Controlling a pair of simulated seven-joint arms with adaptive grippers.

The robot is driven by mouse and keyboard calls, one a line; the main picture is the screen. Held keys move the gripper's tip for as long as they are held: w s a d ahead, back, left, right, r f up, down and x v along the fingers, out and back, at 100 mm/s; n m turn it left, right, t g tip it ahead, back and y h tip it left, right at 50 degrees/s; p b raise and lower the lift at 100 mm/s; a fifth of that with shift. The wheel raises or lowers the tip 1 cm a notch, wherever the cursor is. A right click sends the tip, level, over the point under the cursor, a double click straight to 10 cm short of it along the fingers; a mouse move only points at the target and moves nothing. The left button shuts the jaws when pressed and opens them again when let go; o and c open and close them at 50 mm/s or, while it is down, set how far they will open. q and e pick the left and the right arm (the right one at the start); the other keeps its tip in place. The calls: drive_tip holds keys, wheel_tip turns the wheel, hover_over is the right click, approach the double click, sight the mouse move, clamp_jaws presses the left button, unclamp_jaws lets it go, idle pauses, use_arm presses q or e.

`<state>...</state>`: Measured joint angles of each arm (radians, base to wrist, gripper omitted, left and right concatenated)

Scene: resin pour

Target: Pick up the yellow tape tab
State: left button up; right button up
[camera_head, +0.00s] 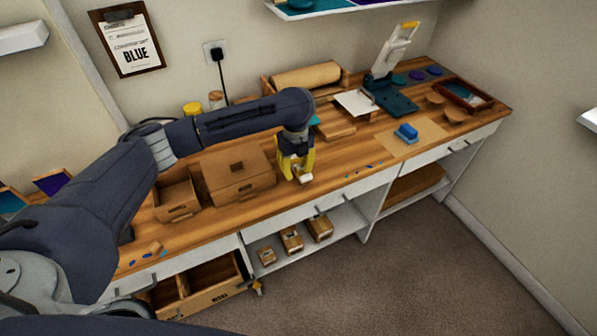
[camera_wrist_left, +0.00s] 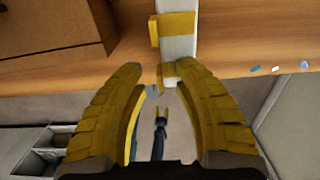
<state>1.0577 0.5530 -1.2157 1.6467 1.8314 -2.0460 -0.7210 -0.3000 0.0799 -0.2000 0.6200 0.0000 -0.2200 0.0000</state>
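A yellow tape tab (camera_wrist_left: 154,31) sticks out from the left side of a yellow band wrapped around a white block (camera_wrist_left: 178,48) in the left wrist view. A second small yellow piece (camera_wrist_left: 168,70) shows at the block's near end. My left gripper (camera_head: 301,177) is over the front of the bench, by the white block. Its yellow fingers (camera_wrist_left: 159,72) are apart, with the block's near end just beyond the gap between the tips. Nothing is clearly held. A small dark shape with yellow tips shows far off between the fingers; I cannot tell whether it is my right gripper.
A cardboard box (camera_head: 237,170) stands close to the left of the gripper, with a smaller open box (camera_head: 177,197) beside it. Small blue pieces (camera_head: 369,167) lie along the front edge to the right. A blue block (camera_head: 406,133) sits on a brown sheet (camera_head: 425,136).

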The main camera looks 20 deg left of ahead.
use_arm(q)
drive_tip(key=shift+f, duration=0.35)
drive_tip(key=shift+c, duration=0.2)
clamp_jaws()
